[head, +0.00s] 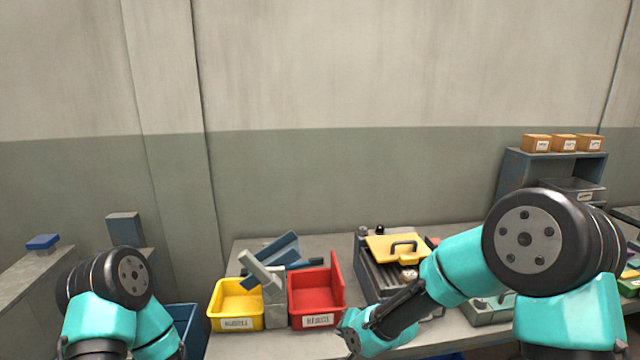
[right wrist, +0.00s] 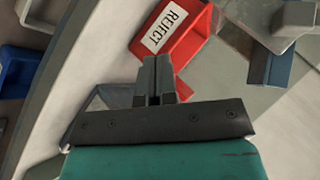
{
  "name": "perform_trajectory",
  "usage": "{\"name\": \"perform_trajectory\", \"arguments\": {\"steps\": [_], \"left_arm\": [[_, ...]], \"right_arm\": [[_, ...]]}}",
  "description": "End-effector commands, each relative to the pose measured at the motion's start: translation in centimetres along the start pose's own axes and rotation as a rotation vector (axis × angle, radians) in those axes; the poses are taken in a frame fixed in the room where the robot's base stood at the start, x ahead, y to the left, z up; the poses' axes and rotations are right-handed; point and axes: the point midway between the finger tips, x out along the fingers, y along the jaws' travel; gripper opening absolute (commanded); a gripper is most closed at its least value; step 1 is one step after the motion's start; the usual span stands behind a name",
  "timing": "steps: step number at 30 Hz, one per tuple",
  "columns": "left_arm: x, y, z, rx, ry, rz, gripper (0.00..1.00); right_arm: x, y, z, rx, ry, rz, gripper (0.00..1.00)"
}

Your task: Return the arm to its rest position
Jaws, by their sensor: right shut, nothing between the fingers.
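My right arm (head: 455,265) reaches in from the right over the front of the bench, and its wrist (head: 360,335) hangs low just right of the red bin (head: 316,300). My right gripper (right wrist: 157,62) shows in the right wrist view, with its two grey fingers together and nothing between them. In that view the fingertips lie just in front of the red bin's REJECT label (right wrist: 165,28); I cannot tell the gap in depth. My left arm (head: 110,310) is folded at the lower left, and its gripper is out of view.
A yellow bin (head: 237,305) stands left of the red bin, with a grey and blue stand (head: 275,262) beside them. A ribbed device (head: 375,275) with a yellow handled lid (head: 392,248) sits behind my right forearm. A shelf (head: 517,170) with boxes stands at the right.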

Motion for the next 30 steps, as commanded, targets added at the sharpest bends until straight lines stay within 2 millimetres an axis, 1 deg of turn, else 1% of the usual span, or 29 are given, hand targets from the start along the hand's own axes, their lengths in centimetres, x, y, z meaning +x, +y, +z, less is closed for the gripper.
{"name": "perform_trajectory", "arguments": {"steps": [1, 2, 3, 5, 6, 8, 9, 11, 12, 15, 18, 21, 24, 30], "left_arm": [[0.0, 0.0, 0.0, 0.0, 0.0, 0.0, 0.0], [0.0, 0.0, 0.0, 0.0, 0.0, 0.0, 0.0], [0.0, 0.0, 0.0, 0.0, 0.0, 0.0, 0.0], [0.0, 0.0, 0.0, 0.0, 0.0, 0.0, 0.0], [0.0, 0.0, 0.0, 0.0, 0.0, 0.0, 0.0], [0.0, 0.0, 0.0, 0.0, 0.0, 0.0, 0.0], [0.0, 0.0, 0.0, 0.0, 0.0, 0.0, 0.0], [0.0, 0.0, 0.0, 0.0, 0.0, 0.0, 0.0], [0.0, 0.0, 0.0, 0.0, 0.0, 0.0, 0.0], [0.0, 0.0, 0.0, 0.0, 0.0, 0.0, 0.0], [0.0, 0.0, 0.0, 0.0, 0.0, 0.0, 0.0], [0.0, 0.0, 0.0, 0.0, 0.0, 0.0, 0.0], [0.0, 0.0, 0.0, 0.0, 0.0, 0.0, 0.0], [0.0, 0.0, 0.0, 0.0, 0.0, 0.0, 0.0]], "right_arm": [[0.5, 3.1, 1.1, 0.001, -0.024, 0.041, 0.0], [0.6, 4.8, 1.8, -0.003, -0.037, 0.062, 0.0], [0.8, 6.9, 2.8, -0.008, -0.057, 0.091, 0.0], [0.9, 10.1, 4.3, -0.015, -0.087, 0.132, 0.0], [0.9, 12.2, 5.5, -0.021, -0.111, 0.158, 0.0], [0.7, 15.3, 7.4, -0.026, -0.148, 0.196, 0.0], [0.4, 17.3, 8.6, -0.03, -0.173, 0.219, 0.0], [-0.1, 20.1, 10.8, -0.035, -0.216, 0.252, 0.0], [-0.5, 21.9, 12.3, -0.036, -0.246, 0.273, 0.0], [-1.8, 25.9, 16.1, -0.043, -0.322, 0.314, 0.0], [-3.1, 28.6, 19.3, -0.049, -0.388, 0.339, 0.0], [-4.0, 30.0, 21.3, -0.053, -0.429, 0.351, 0.0], [-4.4, 30.5, 22.1, -0.058, -0.447, 0.354, 0.0], [-4.4, 30.5, 22.1, -0.06, -0.447, 0.353, 0.0]]}}
